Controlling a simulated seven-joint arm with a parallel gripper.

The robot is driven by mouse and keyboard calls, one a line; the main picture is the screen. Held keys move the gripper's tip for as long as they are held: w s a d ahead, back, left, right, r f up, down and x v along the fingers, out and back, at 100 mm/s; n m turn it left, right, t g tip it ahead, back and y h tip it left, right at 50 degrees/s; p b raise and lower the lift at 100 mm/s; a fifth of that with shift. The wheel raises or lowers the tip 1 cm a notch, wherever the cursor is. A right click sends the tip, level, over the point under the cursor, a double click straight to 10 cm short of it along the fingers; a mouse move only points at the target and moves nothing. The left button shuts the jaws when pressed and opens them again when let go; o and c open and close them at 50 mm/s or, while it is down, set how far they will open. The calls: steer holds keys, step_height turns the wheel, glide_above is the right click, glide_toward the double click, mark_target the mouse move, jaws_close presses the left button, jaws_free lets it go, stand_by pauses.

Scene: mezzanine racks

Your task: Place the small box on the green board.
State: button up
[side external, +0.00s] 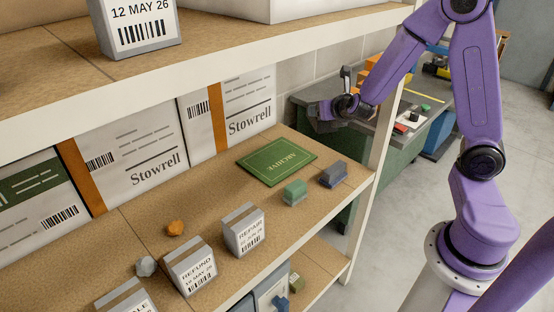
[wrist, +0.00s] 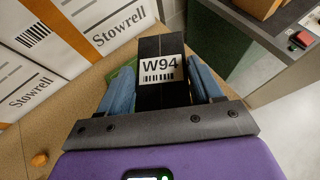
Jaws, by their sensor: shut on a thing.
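The small box (wrist: 163,96) is black with a white label reading W94 and a barcode. In the wrist view it sits between the two blue-grey fingers of my gripper (wrist: 161,88), which is shut on it. In the side view my gripper (side external: 327,120) hangs in the air above the back right of the shelf, and the box is hard to make out there. The green board (side external: 277,162), marked ARCHIVE, lies flat on the shelf, below and left of my gripper. In the wrist view only a green sliver of the board (wrist: 128,64) shows, mostly hidden by the box and a finger.
A green block (side external: 295,192) and a dark grey block (side external: 333,174) stand right of the board. Grey labelled boxes (side external: 243,230) line the shelf front. Stowrell cartons (side external: 140,135) stand behind. An upper shelf (side external: 200,60) overhangs, and a white post (side external: 383,135) stands at right.

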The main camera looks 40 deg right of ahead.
steer(key=w+d+f+m+g+h, duration=0.2)
steer(key=w+d+f+m+h, duration=0.1)
steer(key=d+f, duration=0.5)
steer(key=w+a+f, duration=0.5)
steer(key=w+a, duration=0.2)
steer(key=w, duration=0.4)
steer(key=shift+n+t+y, duration=0.3)
steer(key=shift+t+y, duration=0.1)
steer(key=shift+y, duration=0.1)
steer(key=shift+s+a+f, duration=0.4)
steer(key=shift+s+f, duration=0.1)
steer(key=shift+f, duration=0.85)
steer(key=shift+s+a+f, duration=0.45)
steer(key=shift+f, duration=0.85)
steer(key=shift+s+a+f, duration=0.4)
steer(key=shift+s+f, duration=0.1)
steer(key=shift+f, duration=0.85)
steer(key=shift+f, duration=0.1)
steer(key=o, duration=1.3)
steer(key=shift+o, duration=0.2)
